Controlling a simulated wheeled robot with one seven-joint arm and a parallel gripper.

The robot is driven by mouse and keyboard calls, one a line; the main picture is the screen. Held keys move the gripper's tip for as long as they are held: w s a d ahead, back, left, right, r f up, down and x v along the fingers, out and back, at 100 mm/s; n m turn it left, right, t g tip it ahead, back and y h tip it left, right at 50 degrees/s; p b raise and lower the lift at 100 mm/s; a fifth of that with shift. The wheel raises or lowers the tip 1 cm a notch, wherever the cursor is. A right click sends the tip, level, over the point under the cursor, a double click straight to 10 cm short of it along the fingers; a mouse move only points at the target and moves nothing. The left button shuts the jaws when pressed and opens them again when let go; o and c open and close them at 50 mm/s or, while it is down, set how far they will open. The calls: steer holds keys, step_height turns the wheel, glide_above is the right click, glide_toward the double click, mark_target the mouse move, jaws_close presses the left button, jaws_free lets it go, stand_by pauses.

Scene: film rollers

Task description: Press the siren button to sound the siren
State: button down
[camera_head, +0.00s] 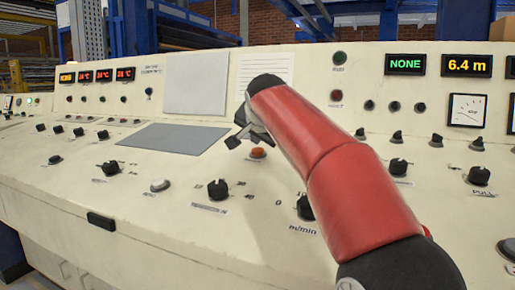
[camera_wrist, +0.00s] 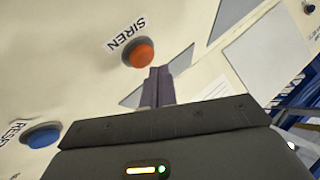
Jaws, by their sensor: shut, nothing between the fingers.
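The siren button is an orange round button (camera_wrist: 138,53) with a dark collar in the wrist view, beside a "SIREN" label (camera_wrist: 126,33). In the head view the orange button (camera_head: 258,153) sits on the sloped cream panel, just right of and below my gripper. My gripper (camera_wrist: 158,72) is shut and empty, and its fingertips appear just below and right of the button. In the head view my gripper (camera_head: 233,142) is partly hidden behind my red arm. I cannot tell whether the fingertips touch the panel.
A blue button (camera_wrist: 41,136) with a partly visible label is at lower left in the wrist view. Black knobs (camera_head: 218,188) and a pale button (camera_head: 160,185) stand on the panel (camera_head: 130,215). A grey plate (camera_head: 172,139) lies left of my gripper. Displays (camera_head: 467,66) line the upright back.

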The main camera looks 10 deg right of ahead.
steer(key=r+p, duration=0.3)
steer(key=s+r+p, duration=0.1)
steer(key=shift+a+r, duration=0.35)
steer(key=shift+r, duration=0.05)
stand_by(0.6)
